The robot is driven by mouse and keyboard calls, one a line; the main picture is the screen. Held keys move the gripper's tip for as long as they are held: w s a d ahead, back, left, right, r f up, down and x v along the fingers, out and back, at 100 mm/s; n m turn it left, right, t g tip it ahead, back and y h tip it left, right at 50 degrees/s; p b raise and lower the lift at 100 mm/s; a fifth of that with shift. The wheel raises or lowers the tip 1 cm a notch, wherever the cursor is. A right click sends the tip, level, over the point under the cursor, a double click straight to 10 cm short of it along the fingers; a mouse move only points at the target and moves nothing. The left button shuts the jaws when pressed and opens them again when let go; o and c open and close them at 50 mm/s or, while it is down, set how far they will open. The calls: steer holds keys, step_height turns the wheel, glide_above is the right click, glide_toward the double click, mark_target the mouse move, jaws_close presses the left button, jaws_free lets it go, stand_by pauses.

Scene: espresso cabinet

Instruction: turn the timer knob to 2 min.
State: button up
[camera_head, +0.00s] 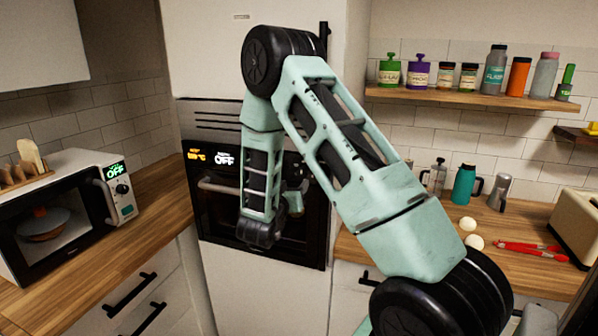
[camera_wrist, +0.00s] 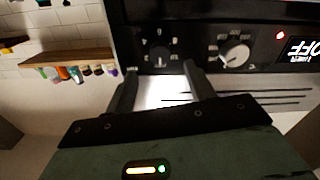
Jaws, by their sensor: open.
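The wrist view shows the panel upside down, with the OFF display (camera_wrist: 303,50) at right. A dark knob (camera_wrist: 160,56) with small marks around it appears to be the timer knob; its exact setting is too small to read. A second knob (camera_wrist: 235,54) with a pale face is to its right. My gripper (camera_wrist: 160,70) is open, with its fingers on either side just short of the dark knob. I cannot tell whether they touch it.
A microwave (camera_head: 125,199) stands on the left counter. A wall shelf (camera_head: 470,97) carries jars and bottles. A red light (camera_wrist: 280,35) is beside the display.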

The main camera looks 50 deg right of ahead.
mark_target(301, 176)
steer(key=p+x, duration=0.2)
steer(key=x, duration=0.4)
steer(key=shift+d, duration=0.15)
steer(key=c, duration=1)
steer(key=shift+w+f+m+b, duration=0.15)
steer(key=shift+m+b, duration=0.15)
steer(key=shift+b, duration=0.4)
